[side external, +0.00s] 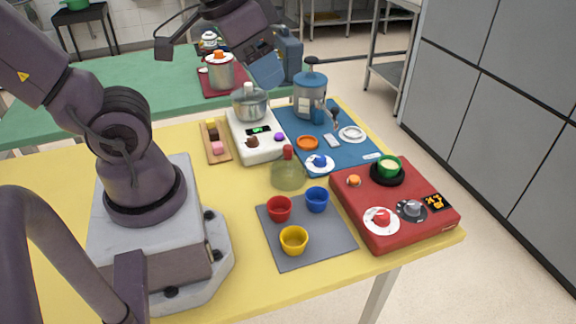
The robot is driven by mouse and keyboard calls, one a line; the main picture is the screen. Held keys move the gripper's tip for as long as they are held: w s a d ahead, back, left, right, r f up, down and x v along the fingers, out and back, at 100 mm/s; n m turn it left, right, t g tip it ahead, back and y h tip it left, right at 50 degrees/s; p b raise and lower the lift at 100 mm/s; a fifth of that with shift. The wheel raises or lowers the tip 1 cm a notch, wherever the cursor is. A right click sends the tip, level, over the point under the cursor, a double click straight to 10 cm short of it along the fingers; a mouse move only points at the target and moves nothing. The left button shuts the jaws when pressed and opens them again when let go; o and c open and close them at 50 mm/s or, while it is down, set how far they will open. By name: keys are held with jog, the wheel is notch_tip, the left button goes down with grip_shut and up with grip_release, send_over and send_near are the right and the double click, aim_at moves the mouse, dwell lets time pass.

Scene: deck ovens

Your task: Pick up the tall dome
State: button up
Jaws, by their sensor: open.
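Several knobbed covers stand on the yellow table. A lower clear dome with a red knob (288,172) stands nearer, at the middle of the table. A silvery dome with a pale knob (249,104) sits on the white appliance (262,146). My arm reaches in from the top, its lower end in the picture above and left of the blue-tinted dome. I cannot make out my gripper's fingers. Nothing is seen touching the domes.
Red, blue and yellow cups stand on a grey mat (306,252).

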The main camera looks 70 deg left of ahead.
notch_tip(320, 180, down, 4)
jog(key=w+a+g, duration=0.2)
jog(key=a, duration=0.1)
jog(key=m+g+y, duration=0.1)
jog(key=m+g, duration=0.2)
jog(key=m, duration=1.8)
send_near(288, 147)
jog(key=f, duration=0.5)
jog(key=shift+w+a+f, duration=0.1)
jog(key=shift+w, duration=0.1)
jog(key=f, duration=0.2)
jog(key=a+f, duration=0.1)
jog(key=f, duration=0.1)
jog(key=shift+s, duration=0.3)
jog(key=shift+f, duration=0.6)
jog(key=c, duration=0.9)
